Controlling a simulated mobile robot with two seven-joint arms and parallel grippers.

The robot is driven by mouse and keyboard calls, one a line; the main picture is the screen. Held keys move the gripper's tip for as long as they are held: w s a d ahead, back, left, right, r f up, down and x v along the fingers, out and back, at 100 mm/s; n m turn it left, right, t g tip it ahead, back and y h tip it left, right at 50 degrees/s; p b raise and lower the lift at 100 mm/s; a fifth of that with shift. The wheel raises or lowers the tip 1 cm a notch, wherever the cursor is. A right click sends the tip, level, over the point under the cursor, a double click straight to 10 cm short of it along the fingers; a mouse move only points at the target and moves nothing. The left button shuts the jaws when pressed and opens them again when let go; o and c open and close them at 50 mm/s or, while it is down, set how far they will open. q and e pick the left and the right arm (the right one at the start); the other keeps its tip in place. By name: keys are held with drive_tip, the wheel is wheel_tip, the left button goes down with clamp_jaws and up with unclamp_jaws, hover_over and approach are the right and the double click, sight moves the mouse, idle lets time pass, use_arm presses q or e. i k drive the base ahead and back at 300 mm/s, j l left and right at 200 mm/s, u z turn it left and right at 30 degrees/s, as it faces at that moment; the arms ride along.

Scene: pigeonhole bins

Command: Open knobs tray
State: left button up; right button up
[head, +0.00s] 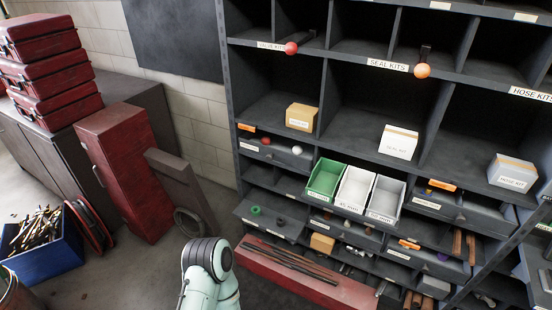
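The pigeonhole rack (229,95) fills the right half of the head view. A shallow grey tray (283,158) in its left column holds a red ball (266,141) and a white ball (297,150), which look like knobs. Its front label is too small to read, so I cannot tell for sure that it is the knobs tray. Another tray (268,228) lower left sticks out and holds a green ring and dark parts. One of my arms shows at the bottom centre, apart from the rack. Neither gripper is in view.
Green and white bins (325,179) stand in the rack's middle. A long red box (300,272) with dark rods lies along its foot. A red cabinet (118,165), a leaning panel (183,185) and a blue crate (50,262) stand left. Some floor between is clear.

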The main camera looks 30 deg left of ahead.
sight(286, 140)
drive_tip(key=i+j, duration=0.2)
drive_tip(key=j, duration=0.15)
drive_tip(key=i+j, duration=0.15)
drive_tip(key=j, duration=0.2)
drive_tip(key=i+j, duration=0.2)
drive_tip(key=j, duration=0.15)
drive_tip(key=i+j, duration=0.2)
drive_tip(key=j, duration=0.15)
